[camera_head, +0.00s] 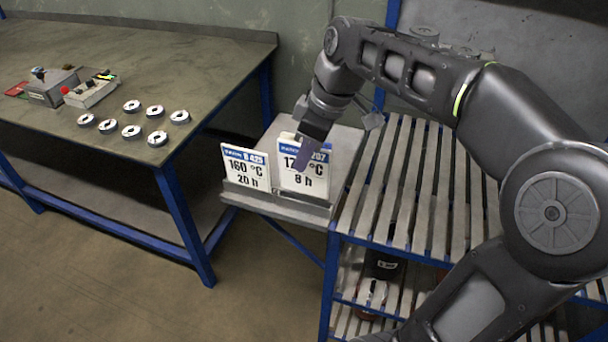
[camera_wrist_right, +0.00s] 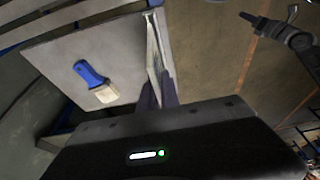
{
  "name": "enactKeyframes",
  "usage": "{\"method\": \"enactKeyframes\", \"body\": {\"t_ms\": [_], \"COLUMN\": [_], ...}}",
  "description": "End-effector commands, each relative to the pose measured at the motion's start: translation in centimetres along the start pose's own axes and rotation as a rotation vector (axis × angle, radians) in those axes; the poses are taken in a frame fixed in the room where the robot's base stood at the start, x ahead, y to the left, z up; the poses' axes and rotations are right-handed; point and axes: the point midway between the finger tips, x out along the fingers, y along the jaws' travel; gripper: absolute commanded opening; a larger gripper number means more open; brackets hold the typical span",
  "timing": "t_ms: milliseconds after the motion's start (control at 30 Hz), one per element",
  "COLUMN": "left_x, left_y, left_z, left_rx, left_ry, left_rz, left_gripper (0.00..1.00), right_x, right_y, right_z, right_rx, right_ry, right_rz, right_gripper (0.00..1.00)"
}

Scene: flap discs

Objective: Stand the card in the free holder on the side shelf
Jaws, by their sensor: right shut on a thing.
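The card reading 8 h (camera_head: 291,179) is white with a blue top band and stands nearly upright at the right part of the side shelf's front edge. My right gripper (camera_head: 306,153) is shut on it from above, covering part of its print. In the right wrist view the card (camera_wrist_right: 154,58) shows nearly edge-on between the fingers (camera_wrist_right: 158,95). Its lower edge is at the grey holder strip (camera_head: 285,207); I cannot tell whether it is seated. Another card, reading 160 °C, 20 h (camera_head: 246,168), stands in the left holder.
The side shelf (camera_head: 345,140) lies beside a slatted rack (camera_head: 400,190). A blue-handled brush (camera_wrist_right: 92,78) lies on the grey surface beside the card. The workbench (camera_head: 200,60) at left carries several flap discs (camera_head: 131,131) and a grey box (camera_head: 50,88).

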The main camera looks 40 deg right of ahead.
Motion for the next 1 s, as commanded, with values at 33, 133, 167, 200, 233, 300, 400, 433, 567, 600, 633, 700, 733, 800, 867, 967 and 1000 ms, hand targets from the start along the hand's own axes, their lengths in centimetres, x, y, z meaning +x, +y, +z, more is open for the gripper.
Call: {"method": "enactKeyframes", "body": {"t_ms": [33, 133, 167, 200, 233, 300, 400, 433, 567, 600, 633, 700, 733, 800, 867, 967, 1000], "left_x": [-0.1, -0.1, -0.1, 0.0, 0.0, 0.0, -0.1, -0.1, -0.3, -0.4, -0.4, -0.4, -0.4, -0.3, -0.3, -0.3, -0.2], "left_y": [0.0, 0.0, 0.0, 0.0, 0.0, 0.0, 0.0, 0.0, 0.1, 0.1, 0.1, 0.1, 0.1, 0.1, 0.1, 0.1, 0.0], "left_z": [0.0, 0.0, 0.0, 0.0, 0.0, 0.0, 0.0, 0.0, 0.0, 0.0, 0.1, 0.1, 0.1, 0.1, 0.1, 0.1, 0.0], "left_rx": [0.0, 0.0, 0.0, 0.0, 0.0, 0.0, 0.0, 0.0, -0.001, -0.001, -0.001, -0.001, -0.001, -0.001, -0.001, -0.001, -0.001], "left_ry": [0.0, 0.0, 0.0, 0.0, 0.0, 0.0, 0.0, 0.0, -0.001, -0.001, -0.001, -0.001, -0.001, -0.001, -0.001, -0.001, -0.001], "left_rz": [0.0, 0.0, -0.001, -0.001, -0.001, -0.001, -0.001, -0.001, -0.001, -0.001, -0.001, -0.002, -0.002, -0.002, -0.002, -0.002, -0.001], "left_gripper": [0.0, 0.0, 0.0, 0.0, 0.0, 0.0, 0.0, 0.0, 0.0, 0.0, 0.0, 0.0, 0.0, 0.0, 0.0, 0.0, 0.0], "right_x": [0.4, 0.7, 0.6, 0.6, 0.6, 0.6, 0.9, 1.2, 2.9, 3.4, 3.7, 4.2, 4.2, 4.2, 4.2, 4.2, 4.4], "right_y": [0.0, 0.0, 0.0, 0.0, 0.0, 0.0, 0.0, 0.0, 0.0, 0.0, 0.0, 0.0, 0.0, 0.0, 0.0, 0.0, 0.0], "right_z": [0.1, 0.1, 0.1, 0.1, 0.1, 0.1, 0.3, 0.4, 0.9, 1.1, 1.2, 1.3, 1.3, 1.3, 1.3, 1.3, 1.3], "right_rx": [0.001, -0.001, -0.001, -0.001, -0.001, -0.001, 0.0, 0.0, 0.001, 0.001, 0.001, 0.0, 0.0, -0.001, -0.001, -0.001, -0.001], "right_ry": [-0.001, 0.001, 0.001, 0.001, 0.001, 0.001, 0.0, -0.001, -0.002, -0.002, -0.001, -0.001, 0.0, 0.001, 0.001, 0.001, 0.001], "right_rz": [-0.001, 0.0, 0.001, 0.001, 0.0, 0.0, -0.001, -0.002, -0.003, -0.003, -0.002, -0.002, -0.001, 0.0, 0.0, 0.0, 0.0], "right_gripper": [0.0, 0.0, 0.0, 0.0, 0.0, 0.0, 0.0, 0.0, 0.0, 0.0, 0.0, 0.0, 0.0, 0.0, 0.0, 0.0, 0.0]}}
